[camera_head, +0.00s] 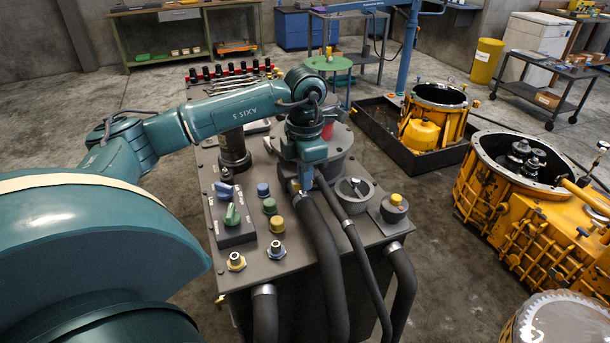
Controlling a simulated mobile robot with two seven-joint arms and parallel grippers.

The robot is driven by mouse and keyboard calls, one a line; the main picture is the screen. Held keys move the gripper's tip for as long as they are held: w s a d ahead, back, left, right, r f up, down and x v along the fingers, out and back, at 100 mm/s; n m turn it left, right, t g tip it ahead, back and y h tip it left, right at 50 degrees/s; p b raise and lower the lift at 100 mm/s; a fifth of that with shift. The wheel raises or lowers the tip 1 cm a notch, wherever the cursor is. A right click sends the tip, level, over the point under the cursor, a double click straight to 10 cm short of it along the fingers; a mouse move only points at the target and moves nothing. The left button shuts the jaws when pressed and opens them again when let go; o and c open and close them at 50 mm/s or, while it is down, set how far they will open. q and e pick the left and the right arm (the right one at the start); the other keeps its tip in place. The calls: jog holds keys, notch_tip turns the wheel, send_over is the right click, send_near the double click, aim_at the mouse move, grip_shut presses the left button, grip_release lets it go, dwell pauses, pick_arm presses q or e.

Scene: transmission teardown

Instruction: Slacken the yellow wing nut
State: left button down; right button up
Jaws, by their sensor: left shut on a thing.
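My left arm reaches over a dark grey machine cabinet (232,290) with hoses and knobs on its top. My left gripper (303,186) points down at the middle of that top and is shut. A small bit of yellow, which I take for the yellow wing nut (296,186), shows at its fingertips. The gripper hides most of the nut, so its shape and turn cannot be seen. My right gripper is not in view.
Close by on the cabinet are a green lever knob (232,215), a yellow knob (278,225), a yellow-capped fitting (396,200) and thick black hoses (322,265). Orange transmission housings (530,235) stand at the right. Open floor lies between.

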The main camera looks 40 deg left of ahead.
pick_arm(q)
jog(key=shift+r, duration=0.1)
jog(key=c, duration=1.6)
grip_release()
notch_tip(320, 180, up, 13)
jog(key=shift+p, duration=0.3)
